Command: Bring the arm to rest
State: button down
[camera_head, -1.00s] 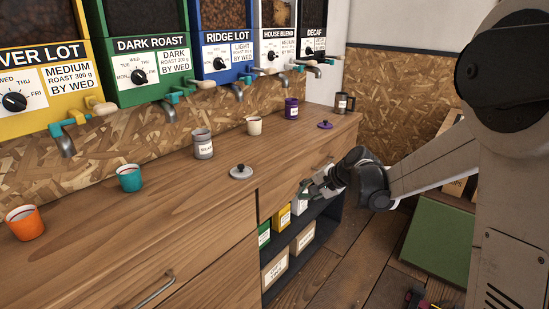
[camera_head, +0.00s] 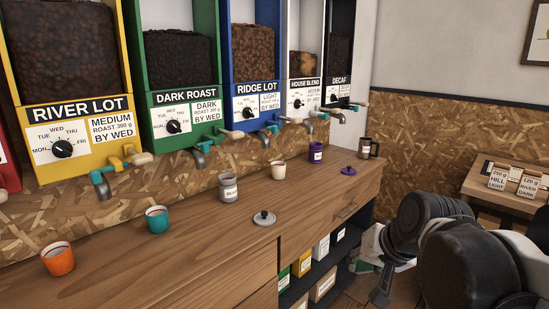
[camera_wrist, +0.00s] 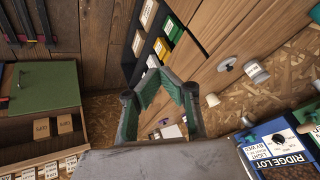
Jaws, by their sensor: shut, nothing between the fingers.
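My gripper (camera_head: 382,283) shows in the head view at the lower right, in front of the counter's right end, with my dark wrist beside it. In the wrist view its green-grey fingers (camera_wrist: 163,86) are shut with nothing between them. Several cups and canisters stand on the wooden counter (camera_head: 200,250), apart from the gripper. My arm is partly cut off by the right edge of the head view.
An orange cup (camera_head: 58,259), a teal cup (camera_head: 157,220), a grey canister (camera_head: 228,188) and its loose lid (camera_head: 264,218) are on the counter. A shelf of labelled bags (camera_head: 322,285) lies below. A side table (camera_head: 481,191) bears label cards at right.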

jog(key=s+d+n+h+p, duration=0.2)
jog(key=s+n, duration=0.1)
jog(key=s, duration=0.8)
jog(key=shift+s+d+t, duration=0.3)
